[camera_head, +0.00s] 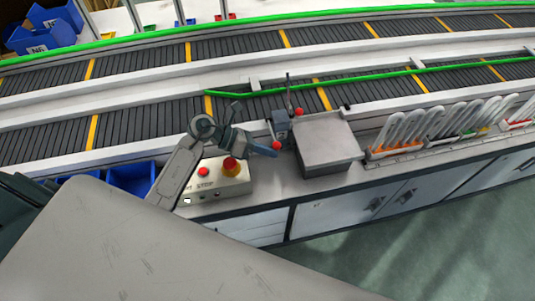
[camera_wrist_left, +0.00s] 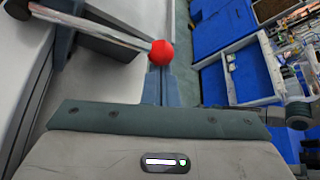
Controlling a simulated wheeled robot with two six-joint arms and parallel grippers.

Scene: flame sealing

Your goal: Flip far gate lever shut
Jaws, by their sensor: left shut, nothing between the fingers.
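Two red-knobbed levers stand at the small grey gate unit (camera_head: 281,125) beside the metal box, in the head view. The farther red knob (camera_head: 299,111) is on the unit's right side. The nearer red knob (camera_head: 277,145) is lower, just at my left gripper (camera_head: 274,152). My left gripper is shut and empty, its tip pointing right. In the left wrist view, one red knob (camera_wrist_left: 161,52) on a metal rod (camera_wrist_left: 105,28) is right at the closed fingers (camera_wrist_left: 160,85). I cannot tell which lever this is, or whether it is touched. My right gripper is not in view.
A control box (camera_head: 218,180) with red buttons is below my left wrist. A grey metal box (camera_head: 325,142) stands right of the levers. Conveyors (camera_head: 240,104) with green rails run behind. Racks of white-handled tools (camera_head: 405,132) stand farther right.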

